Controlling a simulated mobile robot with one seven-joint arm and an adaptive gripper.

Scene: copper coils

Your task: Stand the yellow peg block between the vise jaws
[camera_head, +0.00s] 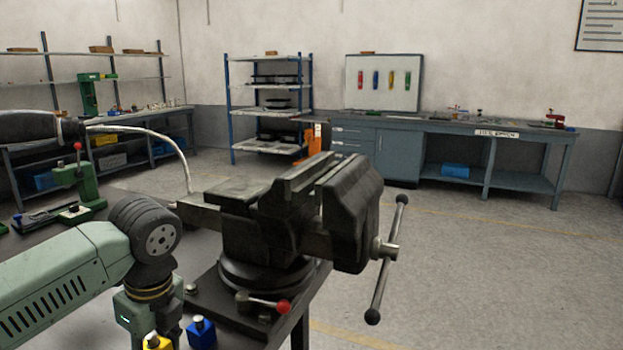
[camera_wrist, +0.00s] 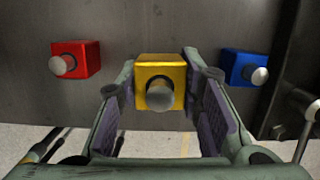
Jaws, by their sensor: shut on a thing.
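The yellow peg block (camera_wrist: 160,72) is a cube with a rounded metal peg, seen between the two fingers of my gripper (camera_wrist: 163,105) in the wrist view. My gripper is shut on it. In the head view, the yellow block (camera_head: 157,342) shows only partly at the bottom edge, below my wrist. The dark vise (camera_head: 265,225) stands on the bench corner to the right of my arm. Its jaws (camera_head: 305,178) are at the top, with a narrow gap between them and nothing visible in it.
A blue peg block (camera_head: 201,332) stands right of the yellow one; the wrist view shows it too (camera_wrist: 244,67). A red peg block (camera_wrist: 75,59) is at left. The vise handle (camera_head: 386,260) juts right. A green machine (camera_head: 80,190) stands at left on the bench.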

